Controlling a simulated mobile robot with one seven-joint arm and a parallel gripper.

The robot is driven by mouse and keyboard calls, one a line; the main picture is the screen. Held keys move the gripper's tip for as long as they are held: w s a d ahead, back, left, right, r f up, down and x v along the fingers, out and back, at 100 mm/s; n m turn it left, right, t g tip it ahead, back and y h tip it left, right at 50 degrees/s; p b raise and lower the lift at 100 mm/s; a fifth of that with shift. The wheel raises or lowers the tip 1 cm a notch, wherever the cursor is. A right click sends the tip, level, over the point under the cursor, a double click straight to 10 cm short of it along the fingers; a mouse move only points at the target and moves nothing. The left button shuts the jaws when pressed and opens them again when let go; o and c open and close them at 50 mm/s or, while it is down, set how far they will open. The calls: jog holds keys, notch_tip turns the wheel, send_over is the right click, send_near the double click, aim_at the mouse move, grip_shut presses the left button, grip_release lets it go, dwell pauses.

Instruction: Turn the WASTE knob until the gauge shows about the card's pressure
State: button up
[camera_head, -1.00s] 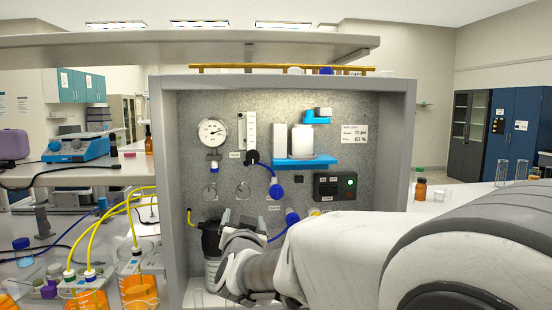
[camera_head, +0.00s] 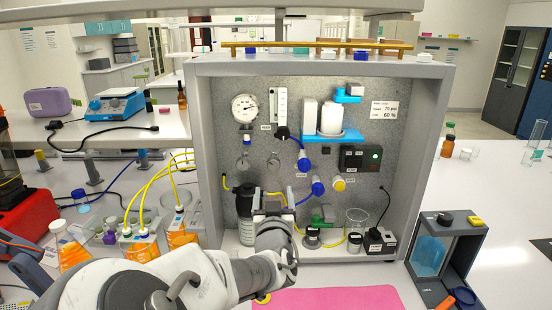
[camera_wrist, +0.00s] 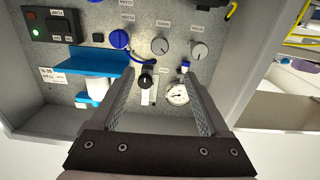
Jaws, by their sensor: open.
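The round white gauge (camera_head: 244,108) hangs at the panel's upper left; its needle points up and right, but the exact value is too small to read. The card (camera_head: 380,110) at the upper right shows a psi figure in the seventies and 60 %. Two grey knobs (camera_head: 243,162) (camera_head: 273,162) sit below the gauge and flow meter, and blue ones (camera_head: 304,163) are to their right. My gripper (camera_head: 270,203) is open and empty, low before the panel. In the wrist view the gauge (camera_wrist: 177,94) shows between the fingers (camera_wrist: 157,76).
A blue shelf (camera_head: 350,138) with white cylinders juts from the panel. A black control box (camera_head: 361,158) has a green light. A dark bottle (camera_head: 245,203), blue tubing and a beaker (camera_head: 356,220) stand low in the frame. A pink mat (camera_head: 330,298) lies in front.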

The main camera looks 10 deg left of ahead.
aim_at(274, 166)
jog(key=p+x, duration=0.3)
jog(key=x, duration=1.3)
jog(key=shift+w+f, duration=0.1)
jog(key=shift+w, duration=0.3)
grip_shut()
jog(key=shift+f, duration=0.1)
